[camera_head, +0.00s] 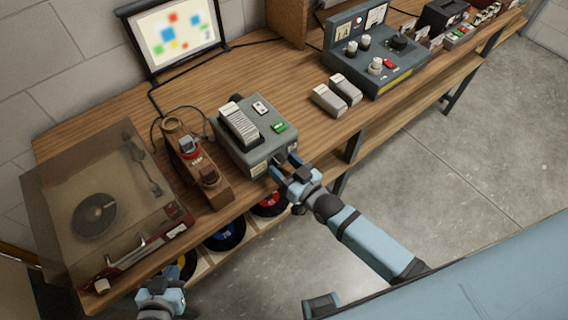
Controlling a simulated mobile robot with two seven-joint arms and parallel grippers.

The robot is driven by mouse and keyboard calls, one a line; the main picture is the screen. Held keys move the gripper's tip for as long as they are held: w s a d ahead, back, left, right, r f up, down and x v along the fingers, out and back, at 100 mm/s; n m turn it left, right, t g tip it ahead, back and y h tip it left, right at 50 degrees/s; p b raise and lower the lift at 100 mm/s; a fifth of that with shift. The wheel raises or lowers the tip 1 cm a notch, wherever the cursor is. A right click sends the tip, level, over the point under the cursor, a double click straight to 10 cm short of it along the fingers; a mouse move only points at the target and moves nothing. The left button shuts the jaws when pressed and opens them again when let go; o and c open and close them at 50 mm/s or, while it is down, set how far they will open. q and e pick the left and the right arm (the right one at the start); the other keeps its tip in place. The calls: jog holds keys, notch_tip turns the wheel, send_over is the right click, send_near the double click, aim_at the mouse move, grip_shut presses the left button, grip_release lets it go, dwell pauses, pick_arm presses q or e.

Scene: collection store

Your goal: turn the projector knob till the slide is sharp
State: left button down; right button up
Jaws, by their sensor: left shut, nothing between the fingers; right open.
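The projector (228,143) is a grey box on the wooden bench, with a row of slides (239,124) and a green switch (279,127) on top. The screen (181,35) at the back shows coloured patches with soft, blurred edges. My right gripper (284,167) is open at the projector's front right face. The knob cannot be made out there; the gripper covers that part of the face. I cannot tell whether the fingers touch it or are around it. My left gripper (160,283) is shut and empty, low in front of the record player.
A record player (100,215) with a tinted lid stands left, and a wooden device (207,185) sits between it and the projector. Two pale boxes (337,95) and a grey control panel (379,72) stand right. Records (226,236) fill the shelf below. The floor at right is clear.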

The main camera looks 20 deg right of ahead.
jog(key=shift+w, duration=0.15)
jog(key=c, duration=0.9)
jog(key=shift+m, duration=0.7)
jog(key=m, duration=0.2)
jog(key=shift+a+m, duration=0.1)
jog(key=shift+m, duration=0.3)
jog(key=o, duration=0.9)
